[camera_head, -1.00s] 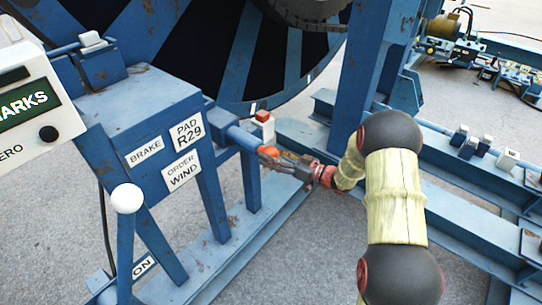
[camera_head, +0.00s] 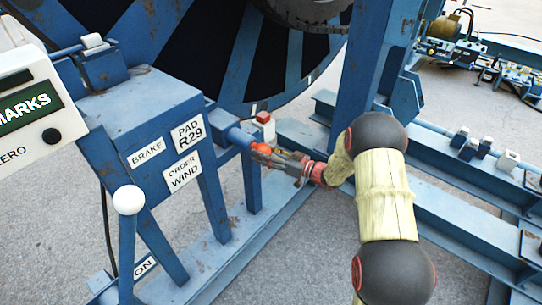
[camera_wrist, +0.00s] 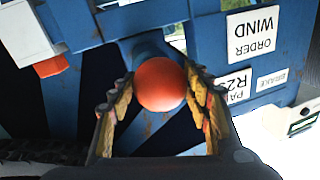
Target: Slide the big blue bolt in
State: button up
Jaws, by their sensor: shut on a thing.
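The big blue bolt (camera_head: 238,136) is a thick blue bar that sticks out to the right from the blue brake stand (camera_head: 140,98). An orange-red ball knob (camera_head: 261,151) caps its near end. My gripper (camera_head: 264,156) is shut on this knob, coming in from the right. In the wrist view the knob (camera_wrist: 161,84) sits between the two yellow-padded fingers, and the blue bar runs away behind it. How deep the bolt's far end sits is hidden inside the stand.
A white block with a red top (camera_head: 264,124) stands just behind the bolt. A white-knobbed lever (camera_head: 128,200) and a counter box (camera_head: 30,100) are at the left. The large blue reel (camera_head: 230,50) is behind. Blue floor rails (camera_head: 470,205) lie at the right.

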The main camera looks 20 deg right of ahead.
aim_at(250, 144)
jog(key=x, duration=0.6)
jog(key=shift+w+d, duration=0.35)
jog(key=shift+w, duration=0.05)
jog(key=shift+w+a, duration=0.15)
jog(key=shift+w, duration=0.15)
jog(key=shift+r, duration=0.1)
jog(key=o, duration=1.2)
jog(key=shift+o, duration=1.4)
jog(key=shift+w+a, duration=0.1)
jog(key=shift+w, duration=0.05)
jog(key=shift+o, duration=0.9)
jog(key=v, duration=1.2)
